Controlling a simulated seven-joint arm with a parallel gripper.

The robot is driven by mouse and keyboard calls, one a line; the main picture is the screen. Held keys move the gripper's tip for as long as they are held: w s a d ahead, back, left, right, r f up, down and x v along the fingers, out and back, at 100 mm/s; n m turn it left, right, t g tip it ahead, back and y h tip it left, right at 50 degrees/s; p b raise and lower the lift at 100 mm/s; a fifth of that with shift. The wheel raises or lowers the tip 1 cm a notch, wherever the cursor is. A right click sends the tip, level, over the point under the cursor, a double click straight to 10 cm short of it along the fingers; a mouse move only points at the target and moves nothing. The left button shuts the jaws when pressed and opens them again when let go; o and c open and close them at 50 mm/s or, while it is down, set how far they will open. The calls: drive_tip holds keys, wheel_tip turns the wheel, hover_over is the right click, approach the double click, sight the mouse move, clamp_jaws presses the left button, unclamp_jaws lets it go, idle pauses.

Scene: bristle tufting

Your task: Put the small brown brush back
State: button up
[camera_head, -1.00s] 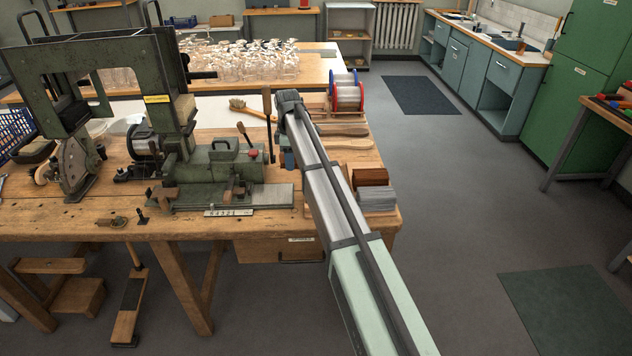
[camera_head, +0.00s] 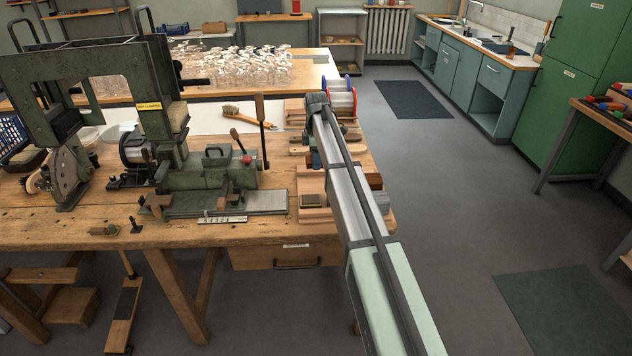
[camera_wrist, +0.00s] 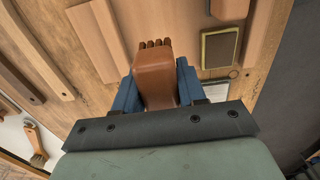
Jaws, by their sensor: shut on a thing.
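My gripper (camera_wrist: 158,78) is shut on a small brown brush (camera_wrist: 155,75), which sits between its blue fingers in the wrist view. The brush has a smooth brown body, with several short brown tufts at its far end. It appears over the wooden bench top (camera_wrist: 110,50); I cannot tell whether it touches anything below. In the head view my gripper is mostly hidden behind my arm, above the right end of the bench (camera_head: 60,222).
A dark pad with a yellow edge (camera_head: 311,201) lies by wooden pieces; it also shows in the wrist view (camera_wrist: 220,47). A green machine (camera_head: 210,175) stands left. A longer pale-bristled brush (camera_head: 240,112) lies behind. A spool (camera_head: 341,98) stands at the back right.

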sight(316, 185)
drive_tip(key=shift+f, duration=4.15)
drive_tip(key=shift+f, duration=0.15)
drive_tip(key=o, duration=1)
wheel_tip(316, 185, up, 12)
drive_tip(key=shift+r, duration=0.15)
drive_tip(key=shift+o, duration=0.3)
